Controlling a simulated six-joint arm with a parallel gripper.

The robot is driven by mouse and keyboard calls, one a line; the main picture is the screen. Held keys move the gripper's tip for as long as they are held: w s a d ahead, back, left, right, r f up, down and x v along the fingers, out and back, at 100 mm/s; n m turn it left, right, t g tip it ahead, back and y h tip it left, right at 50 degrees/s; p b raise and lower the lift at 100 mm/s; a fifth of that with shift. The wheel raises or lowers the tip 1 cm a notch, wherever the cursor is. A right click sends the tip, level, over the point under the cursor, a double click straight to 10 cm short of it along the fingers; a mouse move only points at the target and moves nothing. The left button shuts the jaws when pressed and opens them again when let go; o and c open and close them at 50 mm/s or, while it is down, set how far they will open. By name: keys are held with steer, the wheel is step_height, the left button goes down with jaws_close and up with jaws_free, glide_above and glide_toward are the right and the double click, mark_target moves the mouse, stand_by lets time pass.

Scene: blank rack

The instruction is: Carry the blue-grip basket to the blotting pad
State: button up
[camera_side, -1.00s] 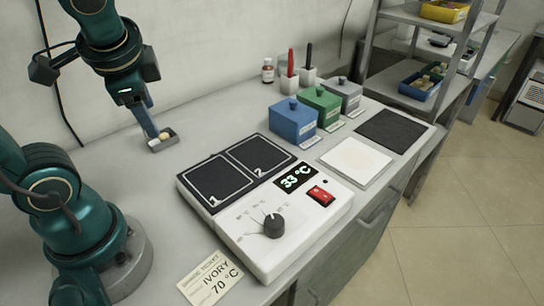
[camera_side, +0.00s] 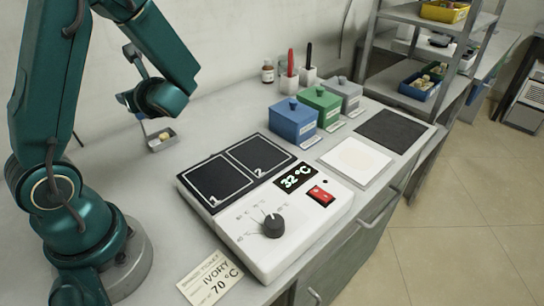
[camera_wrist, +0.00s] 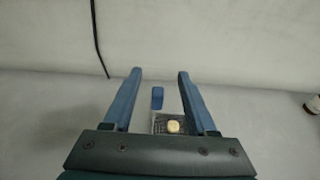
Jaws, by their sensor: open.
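The blue-grip basket (camera_side: 164,144) is a small grey basket on the bench by the back wall. In the wrist view the basket (camera_wrist: 158,126) holds a round cream piece (camera_wrist: 173,127), and its upright blue grip (camera_wrist: 157,98) shows between my fingers. My gripper (camera_wrist: 159,74) is open, with a gap on both sides of the grip. In the side view my arm hides most of the gripper. A white square pad (camera_side: 356,161), which looks like the blotting pad, lies flat and bare on the right of the bench.
A white heater unit (camera_side: 262,234) with dark plates 1 and 2 stands between basket and pad. Its display reads 32 °C. Blue (camera_side: 293,122), green (camera_side: 320,106) and grey (camera_side: 344,95) lidded boxes stand behind. A dark mat (camera_side: 395,131) lies beyond the white pad.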

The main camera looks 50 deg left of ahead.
mark_target(141, 116)
step_height(141, 116, down, 6)
steer(key=shift+x, duration=2.55)
jaws_close()
